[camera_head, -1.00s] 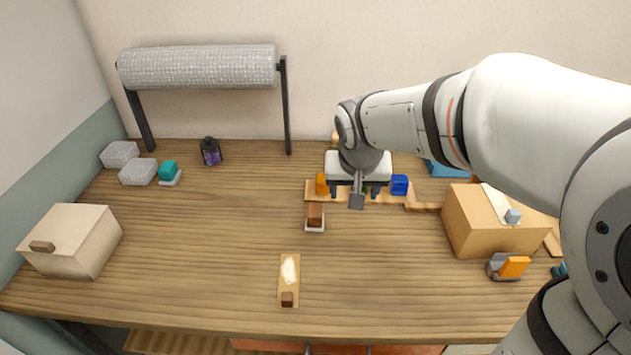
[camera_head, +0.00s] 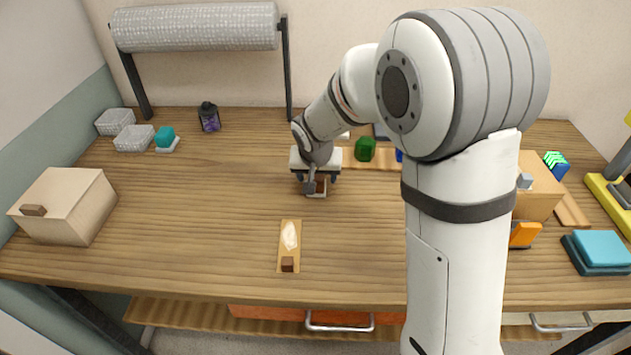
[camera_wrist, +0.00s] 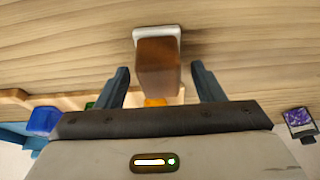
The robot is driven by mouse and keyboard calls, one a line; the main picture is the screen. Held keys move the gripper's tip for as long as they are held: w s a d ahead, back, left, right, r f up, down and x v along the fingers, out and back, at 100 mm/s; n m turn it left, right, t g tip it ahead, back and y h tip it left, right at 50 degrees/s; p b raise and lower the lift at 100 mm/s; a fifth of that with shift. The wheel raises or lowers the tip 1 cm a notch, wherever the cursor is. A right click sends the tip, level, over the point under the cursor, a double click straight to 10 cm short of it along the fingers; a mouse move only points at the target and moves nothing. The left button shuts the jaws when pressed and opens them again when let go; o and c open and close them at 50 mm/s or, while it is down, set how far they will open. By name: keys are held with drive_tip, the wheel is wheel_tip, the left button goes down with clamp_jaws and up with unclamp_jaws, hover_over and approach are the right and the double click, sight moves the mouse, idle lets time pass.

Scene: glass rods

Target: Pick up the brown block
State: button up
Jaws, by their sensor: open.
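The brown block (camera_wrist: 157,68) stands on a small white-rimmed holder (camera_wrist: 157,32) in the wrist view. In the head view the brown block (camera_head: 320,186) shows only partly, under my gripper (camera_head: 315,180). In the wrist view my gripper (camera_wrist: 160,85) is open, with one blue-grey finger on each side of the block. Gaps show between the block and both fingers, so it is not held. I cannot tell how far down the fingers reach along the block.
A green block (camera_head: 365,149) stands on a wooden strip behind my gripper. A small board (camera_head: 289,235) with a white patch and a dark brown cube (camera_head: 287,264) lies in front. A beige box (camera_head: 65,205) stands at left. The table between is clear.

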drive_tip(key=shift+w+f, duration=0.1)
drive_tip(key=shift+f, duration=0.1)
drive_tip(key=shift+c, duration=0.4)
drive_tip(key=c, duration=1.1)
